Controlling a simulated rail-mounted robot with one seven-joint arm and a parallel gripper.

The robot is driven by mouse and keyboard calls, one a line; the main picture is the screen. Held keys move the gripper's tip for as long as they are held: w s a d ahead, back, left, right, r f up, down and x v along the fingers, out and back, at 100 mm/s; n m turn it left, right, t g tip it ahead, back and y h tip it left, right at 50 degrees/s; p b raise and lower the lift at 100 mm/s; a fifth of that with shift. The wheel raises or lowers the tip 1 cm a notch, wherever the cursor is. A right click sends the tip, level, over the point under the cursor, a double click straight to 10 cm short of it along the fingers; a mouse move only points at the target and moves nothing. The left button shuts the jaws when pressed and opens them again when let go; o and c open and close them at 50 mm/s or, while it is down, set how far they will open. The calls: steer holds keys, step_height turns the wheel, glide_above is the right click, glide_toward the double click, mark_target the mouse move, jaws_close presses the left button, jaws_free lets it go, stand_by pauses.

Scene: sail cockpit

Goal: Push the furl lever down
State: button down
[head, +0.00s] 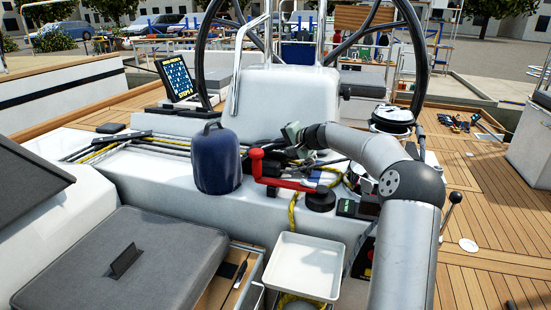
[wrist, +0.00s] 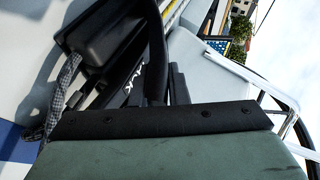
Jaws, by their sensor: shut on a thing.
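A row of black rope clutches (head: 275,165) sits on the white cockpit console, partly hidden by a red-handled crank and my arm. My gripper (head: 292,136), with a green-grey body, is over these clutches. In the wrist view its green and black body (wrist: 160,135) fills the lower part, and its fingertips are hidden. Just beyond it a black furl lever (wrist: 155,50) stands up beside a black clutch housing (wrist: 100,30), with a grey flecked rope (wrist: 63,95) running out. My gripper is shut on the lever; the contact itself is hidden.
A red winch handle (head: 285,182) reaches across in front of the clutches to a black winch. A blue rounded container (head: 217,160) stands close on the left. A white tray (head: 304,266) is below in front. The steering wheel (head: 202,50) rises behind.

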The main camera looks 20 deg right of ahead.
steer(key=shift+s+d+f+t+b, duration=0.15)
steer(key=shift+f+b, duration=0.2)
steer(key=shift+b, duration=0.3)
steer(key=shift+d+f+t+b, duration=0.15)
steer(key=shift+f+b, duration=0.15)
steer(key=shift+b, duration=0.3)
steer(key=shift+y+b, duration=0.3)
steer(key=shift+a+r, duration=0.1)
steer(key=c, duration=1.4)
jaws_free()
steer(key=p+v, duration=0.1)
steer(key=v, duration=1.6)
steer(key=shift+s, duration=0.2)
